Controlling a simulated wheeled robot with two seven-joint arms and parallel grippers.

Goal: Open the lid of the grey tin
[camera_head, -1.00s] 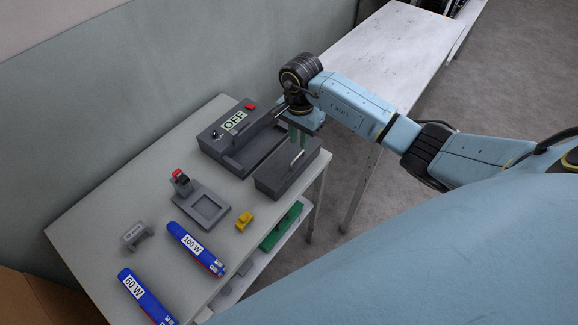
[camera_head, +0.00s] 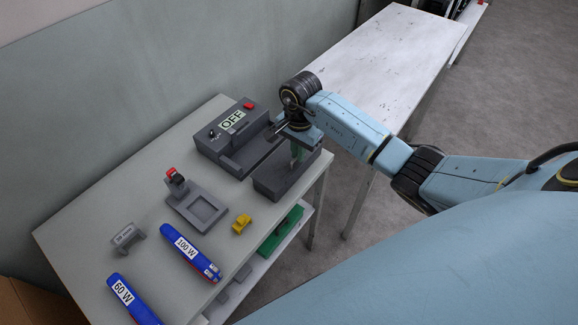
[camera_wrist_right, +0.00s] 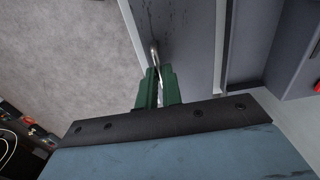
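The grey tin (camera_head: 279,184) is a dark grey box at the right end of the near table, and its lid looks closed. A thin metal handle stands on its top; it also shows in the right wrist view as the handle (camera_wrist_right: 154,53). My right gripper (camera_head: 296,158) is over the tin, its green fingers pointing down at the lid. In the right wrist view the gripper (camera_wrist_right: 158,76) has its fingers close together with the handle between them, so it looks shut on the handle. The arm partly hides the tin's top. My left gripper is out of view.
A grey housing marked OFF (camera_head: 225,140) stands close behind the tin. A small grey fixture (camera_head: 197,208), a yellow part (camera_head: 241,224), a grey bracket (camera_head: 126,239) and blue 100 W (camera_head: 190,252) and 60 W (camera_head: 130,298) packs lie leftward. A white table (camera_head: 385,60) stands behind.

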